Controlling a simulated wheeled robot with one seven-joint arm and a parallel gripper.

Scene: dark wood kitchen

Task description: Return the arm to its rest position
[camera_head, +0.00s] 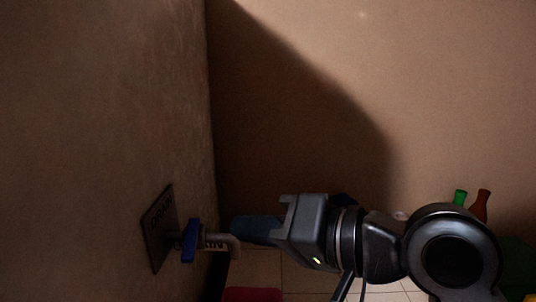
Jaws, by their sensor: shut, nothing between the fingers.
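My gripper (284,220) is at the lower middle of the head view, at the end of my black arm. It points left and is shut with nothing held. My arm reaches in from the lower right, bent at a large round joint.
A dark plate marked DRAIN (158,228) is on the left wall. A dark blue object (255,228) shows between pipe and gripper. A green bottle (460,197) and a brown bottle (480,206) stand at right. A red thing (252,294) lies low on the tiled floor.

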